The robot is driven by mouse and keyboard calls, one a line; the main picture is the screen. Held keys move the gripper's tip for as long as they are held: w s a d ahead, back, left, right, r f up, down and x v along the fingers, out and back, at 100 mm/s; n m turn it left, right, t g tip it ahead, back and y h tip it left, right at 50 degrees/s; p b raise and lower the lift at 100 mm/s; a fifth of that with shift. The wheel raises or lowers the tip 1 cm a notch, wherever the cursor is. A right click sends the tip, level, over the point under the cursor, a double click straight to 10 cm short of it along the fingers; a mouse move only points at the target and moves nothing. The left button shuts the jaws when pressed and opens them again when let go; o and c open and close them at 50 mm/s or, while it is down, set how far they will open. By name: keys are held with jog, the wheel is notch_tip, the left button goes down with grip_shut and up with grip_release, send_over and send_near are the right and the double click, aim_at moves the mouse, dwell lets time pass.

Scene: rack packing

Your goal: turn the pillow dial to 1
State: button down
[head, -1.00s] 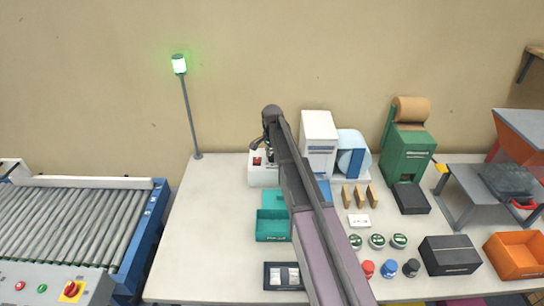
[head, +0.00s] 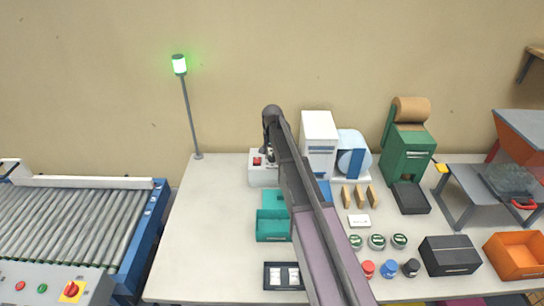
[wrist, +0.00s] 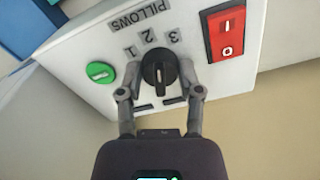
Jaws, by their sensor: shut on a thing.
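On the panel, a green button (wrist: 100,72) and a red rocker switch (wrist: 226,33) flank the dial. A teal bin (head: 273,229) sits in front of the box. A white machine (head: 319,145) stands close to its right. The table's left part is clear.

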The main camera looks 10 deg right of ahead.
jog(key=n, duration=0.6)
jog(key=shift+n, duration=0.3)
jog(key=n, duration=0.6)
dwell(0.3)
jog(key=shift+c, duration=1.3)
grip_release()
